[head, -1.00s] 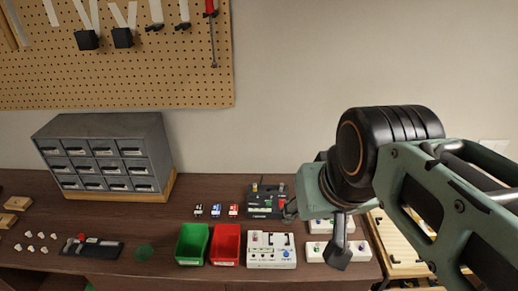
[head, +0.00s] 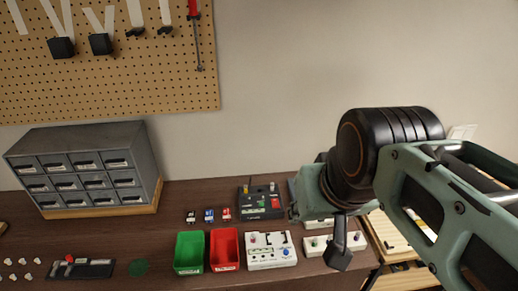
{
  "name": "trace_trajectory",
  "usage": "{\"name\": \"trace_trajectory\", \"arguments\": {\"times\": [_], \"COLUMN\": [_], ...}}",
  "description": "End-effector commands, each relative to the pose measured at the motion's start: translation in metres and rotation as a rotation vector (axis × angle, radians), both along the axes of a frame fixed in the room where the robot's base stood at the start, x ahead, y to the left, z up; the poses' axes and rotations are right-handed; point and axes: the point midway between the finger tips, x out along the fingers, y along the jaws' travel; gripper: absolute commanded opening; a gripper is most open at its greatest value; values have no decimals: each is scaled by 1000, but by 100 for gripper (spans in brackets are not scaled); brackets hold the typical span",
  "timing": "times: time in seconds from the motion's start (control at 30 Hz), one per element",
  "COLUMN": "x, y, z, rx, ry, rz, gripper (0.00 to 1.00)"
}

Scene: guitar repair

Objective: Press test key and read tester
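A black box (head: 260,203) with a yellow post, a red patch and a green patch stands at the back of the bench in the head view. A white box (head: 271,251) with a blue round button, a pink knob and dark bracket marks stands in front of it. I cannot tell which is the tester, and no reading is legible. My gripper (head: 318,236) hangs above the bench right of both boxes, touching neither as far as I see. One dark fingertip points down; the rest is largely hidden by my wrist, so its opening is unclear.
A green bin (head: 189,253) and a red bin (head: 225,250) stand left of the white box. Several small coloured parts (head: 209,216) lie behind them. Another white box (head: 318,246) is partly behind my gripper. A grey drawer cabinet (head: 84,165) stands at the left.

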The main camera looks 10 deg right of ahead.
Motion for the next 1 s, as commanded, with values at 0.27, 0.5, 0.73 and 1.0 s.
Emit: {"name": "trace_trajectory", "arguments": {"times": [0.27, 0.5, 0.73, 1.0], "x": [0, 0, 0, 0], "y": [0, 0, 0, 0], "z": [0, 0, 0, 0], "rx": [0, 0, 0, 0], "ry": [0, 0, 0, 0], "rz": [0, 0, 0, 0], "gripper": [0, 0, 0, 0]}}
